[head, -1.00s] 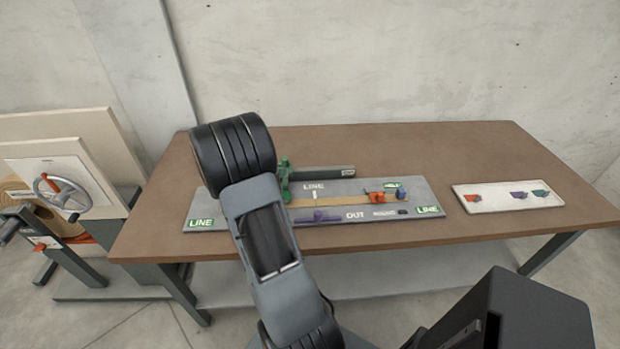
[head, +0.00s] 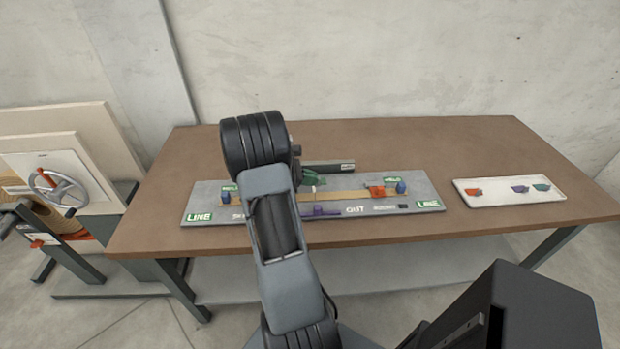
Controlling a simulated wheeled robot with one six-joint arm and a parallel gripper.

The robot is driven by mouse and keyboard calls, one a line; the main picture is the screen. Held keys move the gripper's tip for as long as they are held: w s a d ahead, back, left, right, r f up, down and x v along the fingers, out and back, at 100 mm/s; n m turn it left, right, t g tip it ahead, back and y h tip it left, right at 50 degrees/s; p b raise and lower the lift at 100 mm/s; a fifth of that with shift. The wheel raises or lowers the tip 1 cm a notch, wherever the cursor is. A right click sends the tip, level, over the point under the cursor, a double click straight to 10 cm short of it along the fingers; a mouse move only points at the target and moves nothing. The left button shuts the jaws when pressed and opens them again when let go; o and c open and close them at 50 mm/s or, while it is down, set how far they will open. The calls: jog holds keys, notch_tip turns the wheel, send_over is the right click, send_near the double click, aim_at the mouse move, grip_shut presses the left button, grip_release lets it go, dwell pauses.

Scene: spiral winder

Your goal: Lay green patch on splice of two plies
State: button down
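A grey board (head: 430,192) lies on the table with a tan strip (head: 345,195) along its middle. A short white mark shows on the board near the strip's centre. A dark green part (head: 314,179) is over the strip near this mark; I cannot tell whether it touches the strip or is in my gripper. A small green piece (head: 541,187) lies on the white tray at the right.
An orange piece (head: 376,192) and a blue peg (head: 401,187) stand at the strip's right; another blue peg (head: 224,197) is at left. A purple piece (head: 320,211) sits at the board's front. The white tray (head: 505,198) also holds orange and purple pieces.

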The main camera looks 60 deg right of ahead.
jog(key=shift+f+b, duration=2.3)
jog(key=shift+f, duration=0.95)
jog(key=c, duration=1.2)
grip_release()
